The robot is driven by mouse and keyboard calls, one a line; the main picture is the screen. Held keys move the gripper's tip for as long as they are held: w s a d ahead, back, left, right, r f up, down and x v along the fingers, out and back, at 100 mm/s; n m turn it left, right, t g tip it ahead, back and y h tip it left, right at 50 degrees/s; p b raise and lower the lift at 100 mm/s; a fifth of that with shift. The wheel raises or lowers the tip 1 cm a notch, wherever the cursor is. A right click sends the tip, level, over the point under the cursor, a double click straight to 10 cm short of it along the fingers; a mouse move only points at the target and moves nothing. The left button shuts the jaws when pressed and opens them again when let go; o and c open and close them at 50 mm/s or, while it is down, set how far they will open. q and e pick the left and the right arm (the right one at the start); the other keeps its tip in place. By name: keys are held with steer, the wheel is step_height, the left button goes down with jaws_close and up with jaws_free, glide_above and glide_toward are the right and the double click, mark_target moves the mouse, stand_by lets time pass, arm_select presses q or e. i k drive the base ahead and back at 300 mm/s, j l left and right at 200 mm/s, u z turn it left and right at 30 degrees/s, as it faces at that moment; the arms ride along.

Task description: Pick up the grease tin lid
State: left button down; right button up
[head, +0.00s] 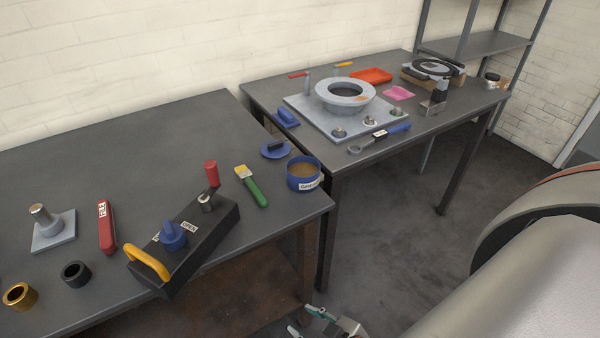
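My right gripper (304,321) is at the bottom edge, in front of the table and well away from the lid. Its two teal-tipped fingers look spread apart with nothing between them, and the picture edge cuts it off. My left gripper is not in view.
A green-handled brush (254,190) and a black box with a yellow handle (148,263) lie left of the tin. A second table holds a grey plate with a flanged ring (345,92) and a blue-handled wrench (392,132). A narrow gap separates the tables.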

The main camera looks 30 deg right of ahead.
mark_target(272, 149)
steer(key=l+u, duration=0.1)
steer(key=l, duration=1.15)
steer(key=l+u, duration=0.1)
steer(key=l, duration=1.15)
steer(key=k, duration=0.05)
